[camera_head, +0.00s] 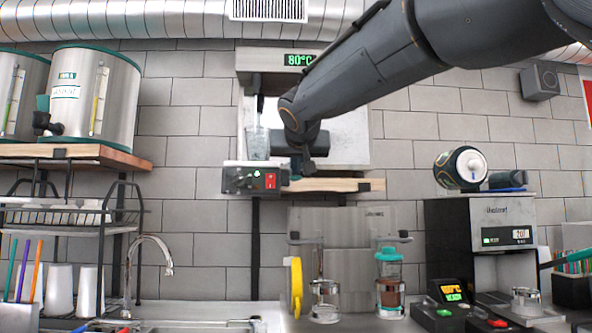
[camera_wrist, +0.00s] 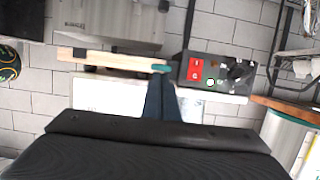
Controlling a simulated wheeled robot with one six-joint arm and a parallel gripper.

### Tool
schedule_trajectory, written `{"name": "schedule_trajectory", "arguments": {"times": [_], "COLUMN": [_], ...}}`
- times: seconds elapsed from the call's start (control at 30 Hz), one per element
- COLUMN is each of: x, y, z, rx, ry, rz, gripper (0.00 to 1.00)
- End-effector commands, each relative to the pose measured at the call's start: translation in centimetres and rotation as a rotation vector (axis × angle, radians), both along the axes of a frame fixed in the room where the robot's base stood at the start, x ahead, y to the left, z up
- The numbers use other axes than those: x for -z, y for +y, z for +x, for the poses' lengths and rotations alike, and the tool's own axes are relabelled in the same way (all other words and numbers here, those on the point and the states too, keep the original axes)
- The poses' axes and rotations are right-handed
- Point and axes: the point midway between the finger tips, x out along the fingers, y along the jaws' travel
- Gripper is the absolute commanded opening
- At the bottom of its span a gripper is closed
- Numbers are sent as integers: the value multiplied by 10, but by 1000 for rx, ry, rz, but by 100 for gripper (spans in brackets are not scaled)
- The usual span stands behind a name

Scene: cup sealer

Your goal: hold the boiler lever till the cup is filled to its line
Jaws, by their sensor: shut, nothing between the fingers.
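The boiler (camera_head: 272,62) is a grey wall unit with a green display reading 80°C. A clear cup (camera_head: 257,143) stands upright below its spout, left of my arm. I cannot make out a fill line or the water level in it. The boiler lever cannot be picked out; my arm covers part of the boiler front. My gripper (camera_head: 296,172) is in front of the boiler, just right of the cup. In the wrist view its dark fingers (camera_wrist: 161,92) are together and empty, pointing toward the wooden shelf edge and the control box. The cup is not clear in the wrist view.
A control box (camera_head: 250,180) with a red switch is below the cup, beside a wooden shelf (camera_head: 340,185). Steel urns (camera_head: 84,92) stand at left above a dish rack (camera_head: 70,212). A grey machine (camera_head: 490,225) stands at right.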

Motion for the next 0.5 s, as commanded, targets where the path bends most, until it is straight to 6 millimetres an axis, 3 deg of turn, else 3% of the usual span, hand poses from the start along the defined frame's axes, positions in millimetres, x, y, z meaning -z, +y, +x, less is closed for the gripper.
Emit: {"name": "schedule_trajectory", "arguments": {"times": [0.17,0.5], "x": [-31,-24], "y": [-1,-1], "z": [-5,-69], "rx": [1,-1], "ry": [-1,-3], "rz": [1,0], "gripper": [0,0]}}
